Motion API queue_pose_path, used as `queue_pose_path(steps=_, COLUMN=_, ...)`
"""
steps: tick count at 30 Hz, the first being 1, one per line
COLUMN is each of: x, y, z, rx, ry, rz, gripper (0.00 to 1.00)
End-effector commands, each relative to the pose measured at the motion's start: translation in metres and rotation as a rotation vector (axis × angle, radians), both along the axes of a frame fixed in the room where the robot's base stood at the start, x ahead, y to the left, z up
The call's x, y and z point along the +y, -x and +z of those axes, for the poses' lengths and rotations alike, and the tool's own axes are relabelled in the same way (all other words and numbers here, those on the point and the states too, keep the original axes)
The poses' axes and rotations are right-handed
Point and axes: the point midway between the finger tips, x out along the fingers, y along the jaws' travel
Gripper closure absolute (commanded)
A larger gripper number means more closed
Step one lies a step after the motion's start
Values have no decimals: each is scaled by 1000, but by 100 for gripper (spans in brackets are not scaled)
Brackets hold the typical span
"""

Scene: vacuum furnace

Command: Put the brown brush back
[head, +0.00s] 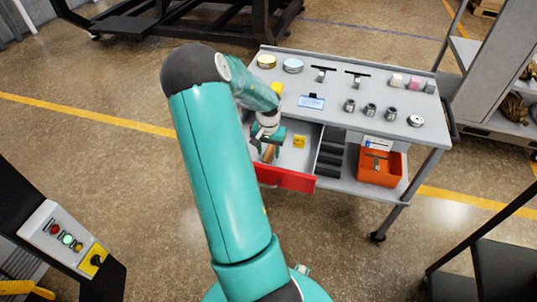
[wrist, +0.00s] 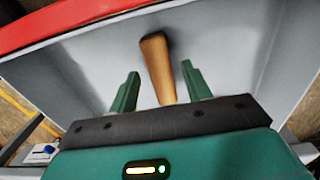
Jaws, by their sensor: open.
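The brown brush (head: 268,153) is in the open drawer (head: 285,158) of the grey workbench, at the drawer's left side. In the wrist view its brown wooden handle (wrist: 157,68) runs lengthwise between the two green fingers, with its dark end farthest away. My gripper (head: 269,139) is open and low over the drawer's left part; in the wrist view its fingers (wrist: 160,72) are apart on either side of the handle, with gaps showing. I cannot tell how far the fingers are above the drawer floor. The brush's near end is hidden behind the gripper body.
The red drawer front (head: 287,177) stands out from the bench. A yellow item (head: 299,141) lies in the drawer. Dark compartments (head: 331,152) and an orange bin (head: 392,180) are to the right. The bench top (head: 335,118) holds several tins, tools and metal parts.

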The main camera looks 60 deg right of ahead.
Motion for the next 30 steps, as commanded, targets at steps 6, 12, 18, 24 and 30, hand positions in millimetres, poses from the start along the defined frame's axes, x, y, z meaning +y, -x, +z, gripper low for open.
queue_pose_path(steps=6, x=0, y=-1, z=51, rx=-4, ry=4, rz=3, gripper=51)
queue_pose_path(steps=12, x=0, y=-1, z=84, rx=-2, ry=2, rz=1, gripper=51)
queue_pose_path(steps=18, x=0, y=0, z=96, rx=0, ry=1, rz=1, gripper=51)
queue_pose_path(steps=24, x=1, y=-1, z=97, rx=-1, ry=0, rz=2, gripper=51)
queue_pose_path(steps=30, x=35, y=-34, z=119, rx=-55, ry=-6, rz=89, gripper=51)
